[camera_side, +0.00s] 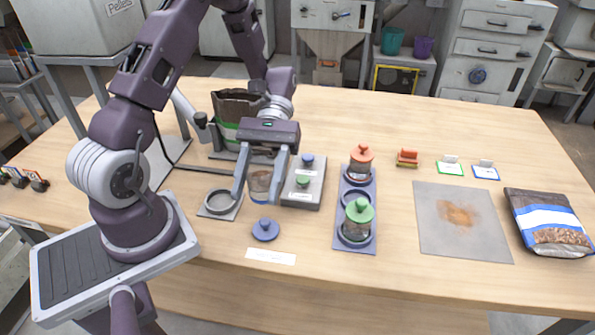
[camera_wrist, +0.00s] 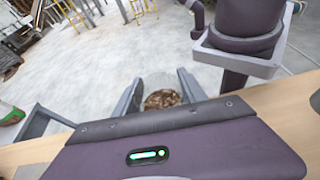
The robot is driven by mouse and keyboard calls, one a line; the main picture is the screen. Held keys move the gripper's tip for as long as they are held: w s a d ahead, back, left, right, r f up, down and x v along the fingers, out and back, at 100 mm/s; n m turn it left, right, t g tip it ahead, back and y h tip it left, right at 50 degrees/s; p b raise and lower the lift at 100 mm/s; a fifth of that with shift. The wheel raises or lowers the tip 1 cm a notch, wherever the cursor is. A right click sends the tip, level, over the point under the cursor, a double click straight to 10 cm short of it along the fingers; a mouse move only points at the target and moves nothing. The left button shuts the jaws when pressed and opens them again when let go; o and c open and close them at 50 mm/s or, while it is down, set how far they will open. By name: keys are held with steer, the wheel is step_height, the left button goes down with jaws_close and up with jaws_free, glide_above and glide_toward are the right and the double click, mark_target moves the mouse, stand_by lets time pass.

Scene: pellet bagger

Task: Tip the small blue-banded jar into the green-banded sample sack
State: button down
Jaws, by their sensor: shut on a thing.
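My gripper (camera_side: 262,190) is shut on a small clear open jar (camera_side: 260,184), held upright or nearly so above the table. In the wrist view the jar (camera_wrist: 160,92) sits between the fingers, with brown pellets inside. A sliver of the sack (camera_wrist: 10,113) shows at the left edge of the wrist view. A blue lid (camera_side: 265,231) lies on the table in front of the jar.
An empty ring holder (camera_side: 219,203) lies left of the jar. A grey box (camera_side: 305,197) with blue and green knobs is close on its right. A rack (camera_side: 355,239) holds red- and green-lidded jars. A stained mat (camera_side: 462,238) and blue-banded sack (camera_side: 548,222) lie farther right.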

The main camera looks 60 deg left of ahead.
steer(key=w+a+r+m+t+y, duration=0.2)
steer(key=a+r+m+t+y, duration=0.2)
steer(key=a+m+y, duration=0.55)
steer(key=w+a+r+m+t+y, duration=0.1)
steer(key=a+r+m+t+y, duration=0.4)
steer(key=a+m, duration=0.7)
steer(key=w+a+r+m+t+y, duration=0.2)
steer(key=a+m+t+y, duration=0.1)
steer(key=a+m+y, duration=0.75)
steer(key=w+f+m+g+y, duration=0.1)
steer(key=w+m+g+y, duration=0.4)
steer(key=m, duration=0.8)
steer(key=s+n+t+h, duration=0.1)
steer(key=n+h, duration=0.1)
steer(key=n, duration=0.3)
steer(key=s+a+n+t+h, duration=0.1)
steer(key=s+n+t+h, duration=0.1)
steer(key=n, duration=0.2)
steer(key=s+r+n+t+h, duration=0.1)
steer(key=s+n+t+h, duration=0.1)
steer(key=n, duration=0.3)
steer(key=shift+s+a+n+h, duration=0.2)
steer(key=shift+n+h, duration=0.1)
steer(key=shift+h, duration=0.3)
